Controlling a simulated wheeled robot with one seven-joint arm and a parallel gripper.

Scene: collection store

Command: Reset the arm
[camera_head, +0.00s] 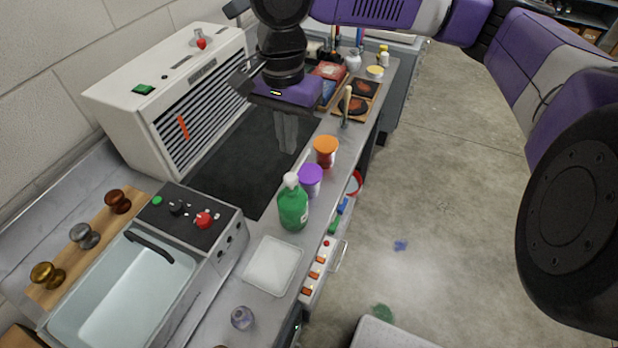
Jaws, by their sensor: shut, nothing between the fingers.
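My purple and black arm reaches in from the upper right. My gripper (287,132) points down above the dark mat (232,165) on the bench, near the front of the white slatted cabinet. Its two grey fingers are together, with nothing between them. The fingers look apart from the jars and the green bottle to their lower right. How far the fingertips are above the mat is hard to tell.
A green bottle (293,207), a purple-lidded jar (310,181) and an orange-lidded jar (325,152) stand along the bench's front edge. The slatted cabinet (170,95) is behind left; a sink unit (130,290) is lower left. Floor (450,180) at right is mostly clear.

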